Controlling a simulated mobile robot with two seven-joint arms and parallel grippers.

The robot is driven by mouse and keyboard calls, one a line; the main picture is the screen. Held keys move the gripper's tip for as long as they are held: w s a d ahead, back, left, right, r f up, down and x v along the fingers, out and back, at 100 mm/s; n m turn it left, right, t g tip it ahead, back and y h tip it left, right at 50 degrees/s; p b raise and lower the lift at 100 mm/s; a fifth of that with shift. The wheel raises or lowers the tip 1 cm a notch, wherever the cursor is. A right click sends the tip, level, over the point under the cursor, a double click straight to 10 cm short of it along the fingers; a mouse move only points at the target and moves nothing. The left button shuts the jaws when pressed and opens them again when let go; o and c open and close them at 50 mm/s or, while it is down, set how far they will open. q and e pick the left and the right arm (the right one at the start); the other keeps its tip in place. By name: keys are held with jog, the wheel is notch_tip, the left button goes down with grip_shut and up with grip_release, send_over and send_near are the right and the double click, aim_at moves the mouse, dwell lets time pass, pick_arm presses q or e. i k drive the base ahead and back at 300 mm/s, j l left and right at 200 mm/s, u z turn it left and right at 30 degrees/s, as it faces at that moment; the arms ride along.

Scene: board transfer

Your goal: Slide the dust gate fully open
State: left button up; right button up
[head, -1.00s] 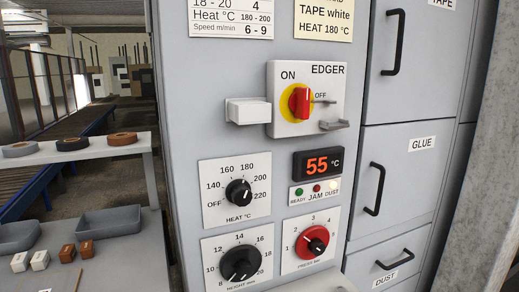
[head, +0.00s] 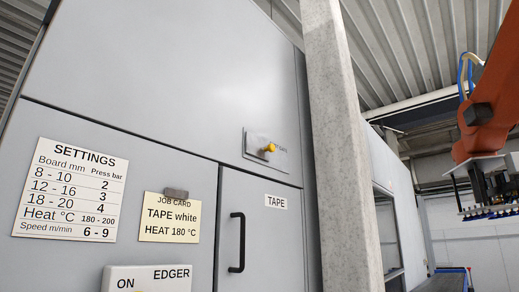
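A small metal plate (head: 252,143) sits on the upper grey panel of the edger, above the door marked TAPE. Neither of my grippers shows in the head view, and nothing touches the knob.
A concrete pillar (head: 340,140) stands just right of the panel. The TAPE door has a black handle (head: 237,242). A settings sheet (head: 70,190) and a job card (head: 170,218) are on the left. An orange robot arm (head: 490,115) hangs at the far right.

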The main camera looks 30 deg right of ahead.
aim_at(255, 146)
jog(key=l+u, duration=0.2)
jog(key=l, duration=0.35)
jog(key=l+u, duration=0.25)
jog(key=l, duration=0.3)
jog(key=k+l+u, duration=0.2)
jog(key=l, duration=0.35)
jog(key=i, duration=0.05)
